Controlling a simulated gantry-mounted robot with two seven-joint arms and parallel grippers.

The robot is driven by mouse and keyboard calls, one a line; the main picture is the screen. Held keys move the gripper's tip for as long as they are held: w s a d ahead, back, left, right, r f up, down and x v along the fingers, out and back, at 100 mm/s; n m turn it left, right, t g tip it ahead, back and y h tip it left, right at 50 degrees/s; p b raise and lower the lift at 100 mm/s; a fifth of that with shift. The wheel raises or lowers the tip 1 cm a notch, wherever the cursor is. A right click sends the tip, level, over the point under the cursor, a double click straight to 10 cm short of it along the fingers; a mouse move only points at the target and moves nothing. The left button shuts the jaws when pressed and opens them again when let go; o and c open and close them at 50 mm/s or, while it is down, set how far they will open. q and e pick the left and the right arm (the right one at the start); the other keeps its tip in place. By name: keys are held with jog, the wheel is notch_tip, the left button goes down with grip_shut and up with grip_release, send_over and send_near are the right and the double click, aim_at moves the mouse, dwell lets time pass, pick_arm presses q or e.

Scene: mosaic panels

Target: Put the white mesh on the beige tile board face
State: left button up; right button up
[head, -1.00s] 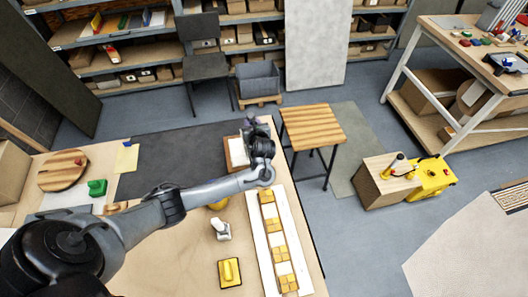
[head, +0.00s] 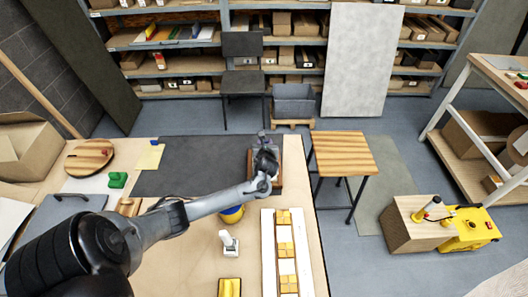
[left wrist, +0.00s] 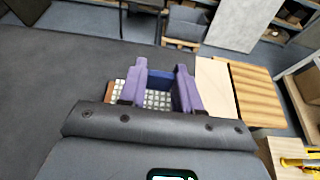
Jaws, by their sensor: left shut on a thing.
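My left gripper (head: 265,162) is at the table's right side, pointing down over a small brown-edged tray (head: 279,183). In the left wrist view its two purple fingers (left wrist: 163,88) are around a white gridded sheet, the white mesh (left wrist: 158,99). The gripper is shut on it, though the contact is partly hidden by my wrist. The mesh looks low, at or just over the tray's brown edge (left wrist: 109,93); I cannot tell whether it is lifted. A long white board (head: 267,245) with beige-tan tiles lies nearer on the table. My right gripper is out of view.
A yellow-handled float (head: 229,288), a white bottle-like tool (head: 228,243) and a blue-yellow container (head: 232,214) stand left of the board. A dark mat (head: 190,165) lies behind my arm. A wooden stool (head: 342,153) stands beyond the table's right edge.

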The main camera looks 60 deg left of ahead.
pick_arm(q)
jog(key=shift+a+f, duration=0.25)
jog(key=shift+f, duration=0.1)
notch_tip(320, 180, down, 4)
jog(key=shift+r+b, duration=0.2)
jog(key=shift+b, duration=0.2)
jog(key=shift+f, duration=0.1)
jog(key=o, duration=1)
jog(key=shift+f, duration=0.1)
